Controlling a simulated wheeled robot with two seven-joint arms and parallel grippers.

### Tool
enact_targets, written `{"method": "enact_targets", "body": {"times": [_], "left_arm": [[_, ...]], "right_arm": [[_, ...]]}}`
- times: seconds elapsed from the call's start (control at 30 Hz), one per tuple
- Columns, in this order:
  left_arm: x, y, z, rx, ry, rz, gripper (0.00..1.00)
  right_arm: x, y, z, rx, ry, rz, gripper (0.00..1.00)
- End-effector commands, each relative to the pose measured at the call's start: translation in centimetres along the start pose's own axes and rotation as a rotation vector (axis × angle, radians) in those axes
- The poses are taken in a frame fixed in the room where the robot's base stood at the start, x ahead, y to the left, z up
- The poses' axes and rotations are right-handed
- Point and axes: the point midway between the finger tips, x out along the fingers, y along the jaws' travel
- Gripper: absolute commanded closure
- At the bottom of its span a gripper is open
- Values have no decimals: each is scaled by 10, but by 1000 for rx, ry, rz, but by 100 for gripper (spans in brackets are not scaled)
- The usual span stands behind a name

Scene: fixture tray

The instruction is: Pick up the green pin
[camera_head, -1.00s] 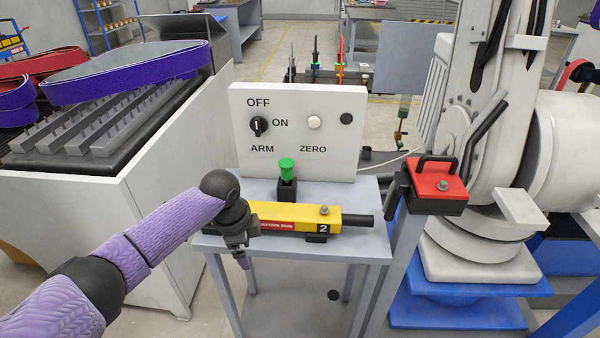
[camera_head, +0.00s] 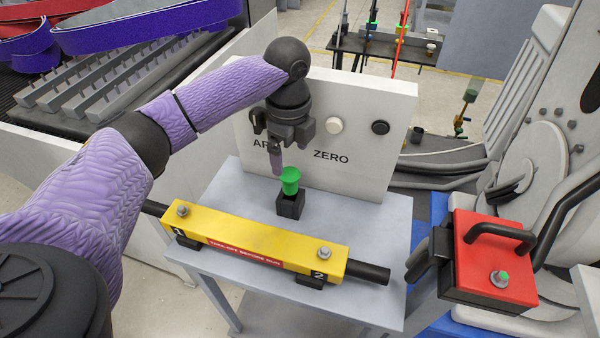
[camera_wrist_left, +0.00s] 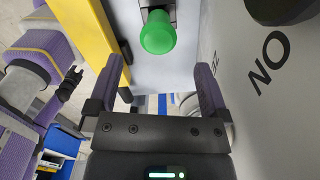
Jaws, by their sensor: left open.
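The green pin (camera_head: 289,180) stands upright in a small black block (camera_head: 290,206) on the grey table, in front of the white panel. My left gripper (camera_head: 276,163) is just behind and left of the pin in the head view, pointing down, near the panel. In the left wrist view the pin's round green head (camera_wrist_left: 157,34) lies beyond the tips of the open, empty fingers (camera_wrist_left: 160,73), roughly in line with the gap. The pin is not held. A small black gripper on a purple arm (camera_wrist_left: 68,87), apparently my right one, shows in that view; its jaws are unclear.
A yellow beam (camera_head: 255,240) with black ends lies along the table's front. The white panel (camera_head: 350,110) with knobs closes off the back. A red block with a black handle (camera_head: 495,255) stands at the right. The table (camera_head: 370,215) is clear right of the pin.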

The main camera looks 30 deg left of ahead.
Motion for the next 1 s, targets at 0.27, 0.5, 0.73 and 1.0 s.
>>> {"method": "enact_targets", "body": {"times": [0.27,0.5,0.73,1.0], "left_arm": [[68,-1,3,-3,-1,3,0],[86,0,3,-2,-1,0,0],[85,-1,3,-2,-1,-1,21],[85,-1,3,-2,-1,-1,78]], "right_arm": [[29,-3,11,0,-20,-5,41],[33,1,12,-3,-23,0,41],[32,2,12,-3,-24,2,41],[32,3,12,-2,-24,3,41]]}}
